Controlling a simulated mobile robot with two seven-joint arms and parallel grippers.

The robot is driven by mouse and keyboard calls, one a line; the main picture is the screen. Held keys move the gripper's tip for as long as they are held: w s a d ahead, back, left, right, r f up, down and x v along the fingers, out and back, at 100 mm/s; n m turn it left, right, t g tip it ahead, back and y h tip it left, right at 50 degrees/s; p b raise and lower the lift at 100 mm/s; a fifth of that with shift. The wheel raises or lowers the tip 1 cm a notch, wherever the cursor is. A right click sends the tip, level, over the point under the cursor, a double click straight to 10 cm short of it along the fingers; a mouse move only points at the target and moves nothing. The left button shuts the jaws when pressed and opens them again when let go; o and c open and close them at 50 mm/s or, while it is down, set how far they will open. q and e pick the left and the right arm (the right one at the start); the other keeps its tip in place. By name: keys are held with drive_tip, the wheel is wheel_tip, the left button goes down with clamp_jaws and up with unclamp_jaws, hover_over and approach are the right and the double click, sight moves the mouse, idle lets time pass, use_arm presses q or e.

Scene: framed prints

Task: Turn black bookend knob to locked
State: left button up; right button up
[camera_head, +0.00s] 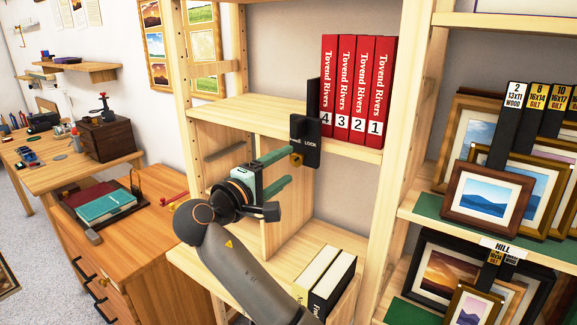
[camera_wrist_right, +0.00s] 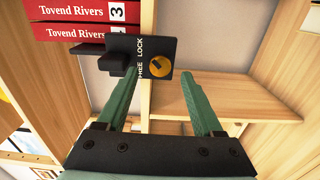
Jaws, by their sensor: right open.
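The black bookend (camera_head: 313,150) stands at the left end of the red books on the upper shelf, and its front plate carries the word LOCK. In the right wrist view the plate (camera_wrist_right: 128,52) reads FREE and LOCK beside a round brass knob (camera_wrist_right: 157,63) with a dark mark. The knob also shows in the head view (camera_head: 296,159). My right gripper (camera_head: 296,167) is open, its green fingers pointing at the plate. In the wrist view the fingertips (camera_wrist_right: 159,74) lie on either side of the knob; contact cannot be told. My left gripper is not in view.
Several red books (camera_head: 357,90) stand right of the bookend. The shelf (camera_head: 245,112) left of it is bare. Below are a wooden divider (camera_head: 287,205) and two books (camera_head: 325,280). Framed prints (camera_head: 487,200) fill the right rack. A wooden desk (camera_head: 150,225) stands at left.

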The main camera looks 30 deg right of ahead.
drive_tip(key=v, duration=0.5)
drive_tip(key=shift+b, duration=0.3)
drive_tip(key=shift+s+f, duration=0.1)
